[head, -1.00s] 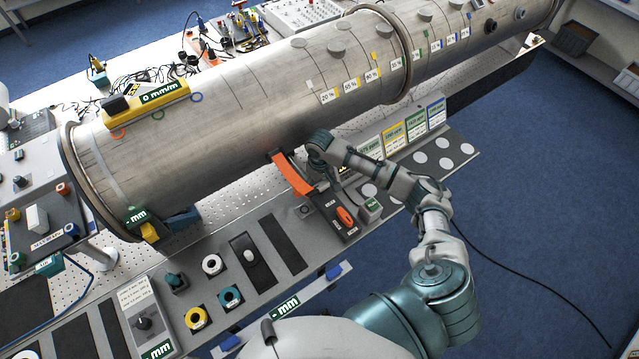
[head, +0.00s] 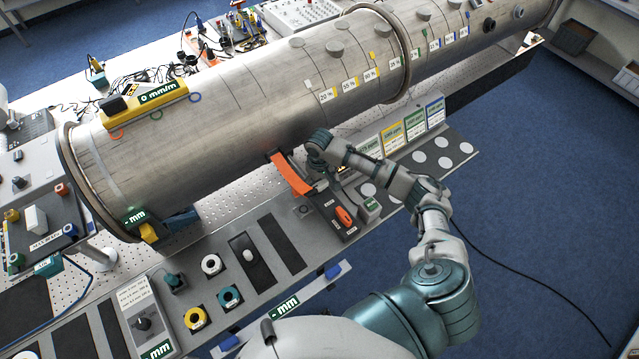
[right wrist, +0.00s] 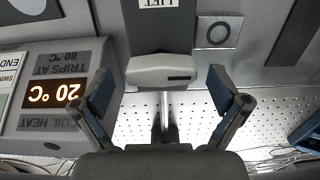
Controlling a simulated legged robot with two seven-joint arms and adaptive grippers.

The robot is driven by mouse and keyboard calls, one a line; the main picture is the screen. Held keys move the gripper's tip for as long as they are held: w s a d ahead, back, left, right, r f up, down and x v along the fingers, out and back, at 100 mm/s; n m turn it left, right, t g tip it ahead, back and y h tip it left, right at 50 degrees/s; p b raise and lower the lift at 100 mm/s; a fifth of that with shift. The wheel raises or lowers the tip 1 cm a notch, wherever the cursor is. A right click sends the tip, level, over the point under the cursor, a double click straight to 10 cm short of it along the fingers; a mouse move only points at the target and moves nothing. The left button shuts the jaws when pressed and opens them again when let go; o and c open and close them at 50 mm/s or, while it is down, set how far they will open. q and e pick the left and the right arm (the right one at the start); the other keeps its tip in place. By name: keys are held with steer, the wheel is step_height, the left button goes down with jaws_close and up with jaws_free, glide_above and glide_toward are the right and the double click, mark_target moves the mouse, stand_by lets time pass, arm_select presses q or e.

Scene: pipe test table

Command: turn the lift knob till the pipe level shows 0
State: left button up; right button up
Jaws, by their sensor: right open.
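The pipe (head: 240,90) is a large metal cylinder lying across the bench. A yellow level (head: 145,100) sits on its top left part, and its green display (head: 160,93) reads 0 mm/m. My right gripper (head: 316,168) is at the front of the pipe, beside an orange handle (head: 292,176). In the right wrist view my right gripper (right wrist: 163,98) is open, its blue-padded fingers apart on either side of a pale grey knob (right wrist: 162,71). The knob is below an upside-down LIFT label (right wrist: 160,3); no finger visibly touches it. My left gripper is not in view.
A temperature display (right wrist: 54,92) reading 20 °C stands close to the gripper in the right wrist view. The front panel carries a yellow ring knob (head: 197,319) and other knobs. A black cable (head: 535,280) lies on the blue floor at right, which is otherwise mostly clear.

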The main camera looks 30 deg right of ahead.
mark_target(320, 184)
step_height(320, 184, up, 12)
steer(key=shift+f, duration=0.2)
stand_by(0.6)
